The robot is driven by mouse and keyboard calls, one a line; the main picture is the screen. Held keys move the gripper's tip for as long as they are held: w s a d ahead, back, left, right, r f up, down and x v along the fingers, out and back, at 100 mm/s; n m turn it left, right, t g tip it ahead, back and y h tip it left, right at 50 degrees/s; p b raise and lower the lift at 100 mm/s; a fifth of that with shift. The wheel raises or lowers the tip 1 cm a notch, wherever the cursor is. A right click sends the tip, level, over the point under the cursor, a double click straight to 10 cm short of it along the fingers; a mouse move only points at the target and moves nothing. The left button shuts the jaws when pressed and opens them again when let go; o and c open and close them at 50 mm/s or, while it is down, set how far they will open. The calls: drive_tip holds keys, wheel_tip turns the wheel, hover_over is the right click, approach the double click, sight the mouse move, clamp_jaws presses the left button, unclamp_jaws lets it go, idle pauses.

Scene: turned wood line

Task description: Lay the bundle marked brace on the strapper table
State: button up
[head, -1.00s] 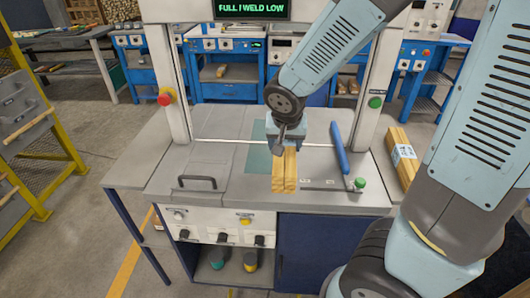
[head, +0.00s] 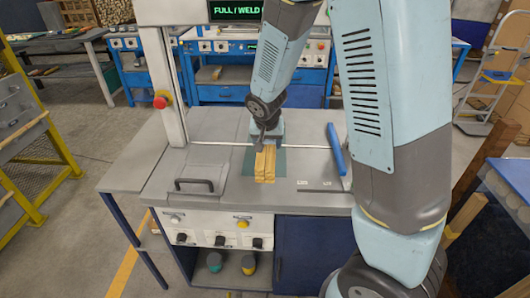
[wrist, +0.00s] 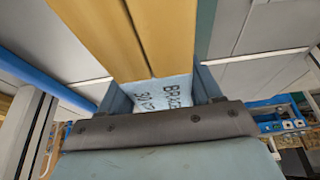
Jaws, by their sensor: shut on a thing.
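The wooden bundle (head: 265,164) is a pair of pale yellow sticks side by side.
A black handle (head: 195,183) is at the left. A post with a red button (head: 161,100) rises behind. My arm hides the table's right side.

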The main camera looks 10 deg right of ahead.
drive_tip(key=shift+w+a+f, duration=0.15)
drive_tip(key=shift+w+f, duration=0.45)
drive_tip(key=shift+f, duration=0.1)
drive_tip(key=shift+w+a+f, duration=0.1)
drive_tip(key=shift+w+f, duration=0.5)
drive_tip(key=shift+f, duration=1.65)
drive_tip(key=shift+f, duration=0.1)
drive_tip(key=o, duration=1.5)
